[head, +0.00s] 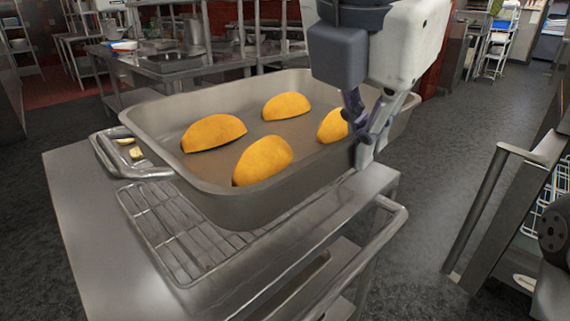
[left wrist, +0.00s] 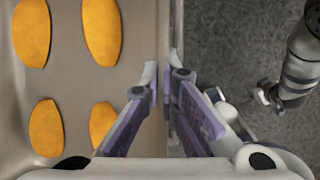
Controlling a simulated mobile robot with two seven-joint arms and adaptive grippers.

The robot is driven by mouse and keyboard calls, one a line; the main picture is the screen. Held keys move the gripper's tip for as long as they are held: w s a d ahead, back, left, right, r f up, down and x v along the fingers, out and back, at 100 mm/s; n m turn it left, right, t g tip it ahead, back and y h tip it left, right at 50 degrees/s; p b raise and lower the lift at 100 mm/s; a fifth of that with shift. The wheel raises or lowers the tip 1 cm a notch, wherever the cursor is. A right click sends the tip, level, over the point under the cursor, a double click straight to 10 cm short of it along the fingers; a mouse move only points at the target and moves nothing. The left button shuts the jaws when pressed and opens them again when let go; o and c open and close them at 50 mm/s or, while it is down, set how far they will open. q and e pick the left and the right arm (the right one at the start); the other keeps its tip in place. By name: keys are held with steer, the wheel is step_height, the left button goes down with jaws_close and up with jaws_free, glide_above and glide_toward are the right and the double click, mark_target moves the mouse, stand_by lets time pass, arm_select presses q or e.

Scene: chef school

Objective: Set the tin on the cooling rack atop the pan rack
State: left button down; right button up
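The tin (head: 300,184) is a deep grey rectangular pan with several orange wedge-shaped pieces in it. It is over the far part of the metal pan rack (head: 85,225) and covers part of the wire cooling rack (head: 175,235). Whether it touches the cooling rack is hard to tell. My left gripper (head: 362,138) is at the tin's right wall, pointing down. In the left wrist view its fingers (left wrist: 163,85) straddle that wall and appear closed on it. My right gripper (left wrist: 268,93) shows small at the right of the left wrist view, away from the tin.
A small metal tray (head: 112,160) with pale yellow pieces lies left of the tin. The pan rack has a rail (head: 375,250) along its right side. A steel counter (head: 185,72) with pots stands behind. Another metal rack (head: 490,205) stands at right, with clear floor between.

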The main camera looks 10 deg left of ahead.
mark_target(317, 143)
arm_select(q)
steer(key=w+a+f, duration=0.1)
steer(key=w+a, duration=0.1)
steer(key=a, duration=0.1)
steer(key=w+a+f, duration=0.1)
steer(key=w+a, duration=0.1)
steer(key=shift+f, duration=0.35)
steer(key=a+f, duration=0.1)
steer(key=w+a+f, duration=0.1)
steer(key=f, duration=0.1)
steer(key=w+a+f, duration=0.1)
steer(key=shift+w+f, duration=0.2)
steer(key=shift+f, duration=0.15)
steer(key=shift+w+a+f, duration=0.1)
steer(key=shift+f, duration=0.1)
steer(key=shift+w+a+f, duration=0.1)
steer(key=shift+f, duration=0.85)
steer(key=shift+w+a+f, duration=0.1)
steer(key=shift+f, duration=0.8)
steer(key=shift+f, duration=0.15)
steer(key=c, duration=1.8)
jaws_free()
steer(key=shift+s, duration=0.1)
